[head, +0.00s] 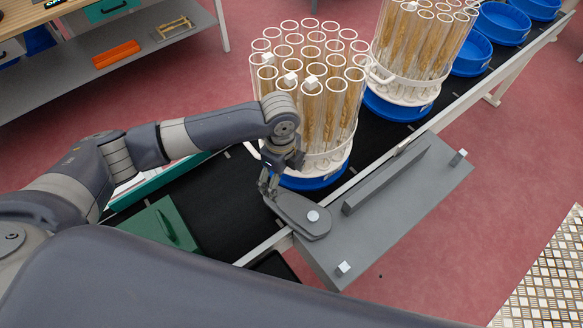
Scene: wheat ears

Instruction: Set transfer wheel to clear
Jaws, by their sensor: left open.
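The piece lies over the corner of a grey plate (415,205) with a raised bar (386,180) and small white blocks. No part is clearly labelled as the transfer wheel. The nearer round holder of clear tubes (318,105) with wheat ears stands on a blue base (318,180), partly hidden by my arm. My right gripper is not in view.
A second tube holder (420,45) and empty blue dishes (503,24) stand farther along the black conveyor (225,210). A green block (165,230) lies at the near end. A grey shelf (95,75) holds an orange tray (116,54).

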